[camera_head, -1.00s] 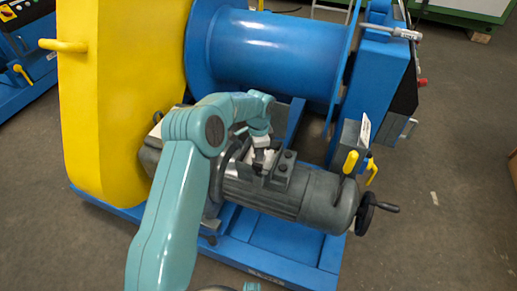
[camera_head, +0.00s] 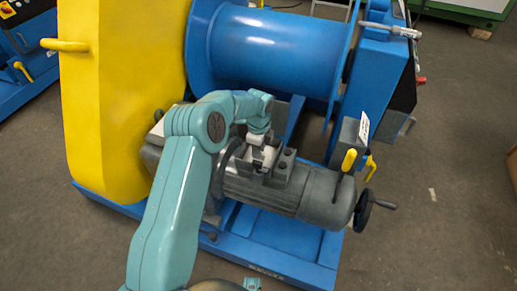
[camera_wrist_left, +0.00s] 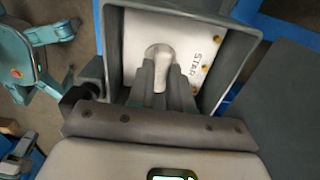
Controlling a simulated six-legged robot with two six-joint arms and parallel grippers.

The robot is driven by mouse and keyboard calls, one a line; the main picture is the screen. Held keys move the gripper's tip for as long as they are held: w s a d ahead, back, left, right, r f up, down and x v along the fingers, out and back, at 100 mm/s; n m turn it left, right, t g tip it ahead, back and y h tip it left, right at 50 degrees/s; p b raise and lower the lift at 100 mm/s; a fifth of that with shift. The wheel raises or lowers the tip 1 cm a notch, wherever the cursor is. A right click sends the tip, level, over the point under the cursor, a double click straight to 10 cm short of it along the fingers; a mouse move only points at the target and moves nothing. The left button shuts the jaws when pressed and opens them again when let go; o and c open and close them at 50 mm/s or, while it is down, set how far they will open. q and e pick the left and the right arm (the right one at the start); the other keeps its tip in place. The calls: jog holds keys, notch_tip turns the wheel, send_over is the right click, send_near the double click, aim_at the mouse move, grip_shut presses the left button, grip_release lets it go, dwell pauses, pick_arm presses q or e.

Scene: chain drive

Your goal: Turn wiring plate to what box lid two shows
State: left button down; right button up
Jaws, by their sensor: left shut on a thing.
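In the left wrist view the wiring plate (camera_wrist_left: 194,35) is a white plate inside an open grey box (camera_wrist_left: 239,62). It bears the letters STAR, read sideways, and several brass-coloured studs near its right edge. A pale rounded knob (camera_wrist_left: 160,52) stands up from the plate. My left gripper (camera_wrist_left: 162,83) is shut on this knob, its fingers hiding the plate's lower part. In the head view my left gripper (camera_head: 261,156) is at the terminal box on top of the grey motor (camera_head: 290,190). I cannot make out the box lids' markings.
A yellow guard (camera_head: 118,110) stands left and a blue drum (camera_head: 265,55) behind. Yellow-handled levers (camera_head: 349,160) and a black handwheel (camera_head: 363,210) are at the motor's right end. Open floor (camera_head: 450,190) lies to the right.

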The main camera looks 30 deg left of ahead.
dwell(0.4)
pick_arm(q)
jog(key=c, duration=1)
grip_release()
jog(key=shift+c, duration=0.2)
jog(key=shift+r, duration=0.1)
notch_tip(320, 180, up, 16)
jog(key=p, duration=0.3)
jog(key=shift+s, duration=0.1)
